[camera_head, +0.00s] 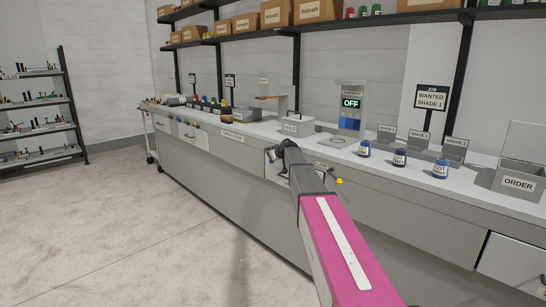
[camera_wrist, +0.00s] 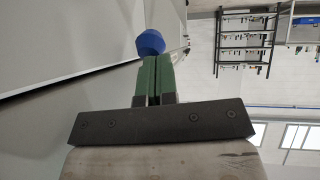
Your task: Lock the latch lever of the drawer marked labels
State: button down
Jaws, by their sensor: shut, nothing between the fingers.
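A light drawer front (camera_head: 329,176) sits in the bench face behind my arm. The part of its marking that shows looks like "LAB", and the rest is hidden. A yellow knob (camera_head: 339,182) stands out at its right side. My gripper (camera_head: 276,152) is at the bench front, near the drawer's left side, and my arm covers much of the drawer. In the wrist view my green fingers (camera_wrist: 154,80) are shut together and empty. A blue rounded knob (camera_wrist: 150,43) is just beyond their tips; I cannot tell whether they touch. The latch lever's position cannot be made out.
The bench top above holds a grey box (camera_head: 293,127), several dark-blue jars (camera_head: 399,158) and an ORDER bin (camera_head: 519,183). More drawers (camera_head: 194,134) line the bench at left. The floor (camera_head: 110,220) in front of the bench is clear.

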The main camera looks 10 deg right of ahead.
jog(key=shift+w+a+f+t+y, duration=0.1)
jog(key=shift+w+a+f+t, duration=0.15)
jog(key=shift+f, duration=0.3)
jog(key=shift+w+a+f+t+y, duration=0.15)
jog(key=shift+w+f, duration=0.1)
jog(key=shift+f, duration=0.25)
jog(key=shift+w+a+f+t+y, duration=0.15)
jog(key=shift+w+f+t, duration=0.1)
jog(key=shift+f, duration=0.3)
jog(key=shift+w+a+f, duration=0.55)
jog(key=shift+w+f, duration=0.2)
jog(key=shift+f, duration=0.05)
jog(key=shift+w+a, duration=0.1)
